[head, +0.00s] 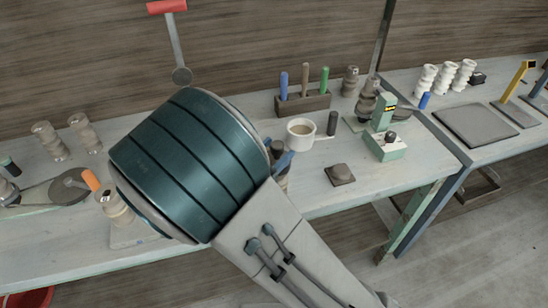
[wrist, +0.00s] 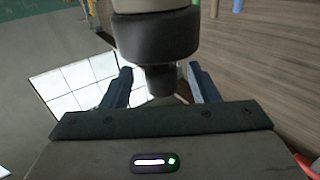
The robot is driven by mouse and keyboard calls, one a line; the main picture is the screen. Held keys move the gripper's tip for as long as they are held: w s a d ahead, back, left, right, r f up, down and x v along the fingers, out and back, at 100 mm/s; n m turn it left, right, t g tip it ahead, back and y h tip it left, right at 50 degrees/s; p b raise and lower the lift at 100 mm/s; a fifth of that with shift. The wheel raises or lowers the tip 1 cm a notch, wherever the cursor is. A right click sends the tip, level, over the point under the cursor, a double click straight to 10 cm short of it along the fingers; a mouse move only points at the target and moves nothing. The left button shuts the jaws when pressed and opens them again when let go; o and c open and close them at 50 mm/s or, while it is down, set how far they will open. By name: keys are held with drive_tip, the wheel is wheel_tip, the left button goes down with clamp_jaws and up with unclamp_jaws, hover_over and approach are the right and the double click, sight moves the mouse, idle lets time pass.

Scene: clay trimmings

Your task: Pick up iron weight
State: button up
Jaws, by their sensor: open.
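In the wrist view my gripper (wrist: 161,84) has its two dark jaws spread. A dark, stepped round piece (wrist: 157,38) fills the space ahead, and its narrow end shows between the jaws. I cannot tell whether the jaws touch it, nor for sure that it is the iron weight. In the head view my teal arm link covers most of the gripper; only a bluish part of it (head: 284,161) shows left of the cup. A small dark block with a raised top (head: 339,174) lies on the bench to the right and may be the weight instead.
A white cup (head: 301,132) stands close to my gripper, with a dark cylinder (head: 332,123) to its right. Behind are a tool block (head: 303,103) with coloured handles and a green device (head: 385,145). The bench (head: 405,184) is clear near its front right.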

drive_tip(key=shift+w+d, duration=0.4)
drive_tip(key=shift+w, duration=0.05)
clamp_jaws()
drive_tip(key=shift+r, duration=0.15)
drive_tip(key=shift+r, duration=1.05)
wheel_tip(320, 180, up, 2)
drive_tip(key=s+d+r, duration=0.2)
drive_tip(key=d+r, duration=0.4)
drive_tip(key=d, duration=0.5)
drive_tip(key=shift+s+r, duration=0.35)
drive_tip(key=shift+s, duration=0.05)
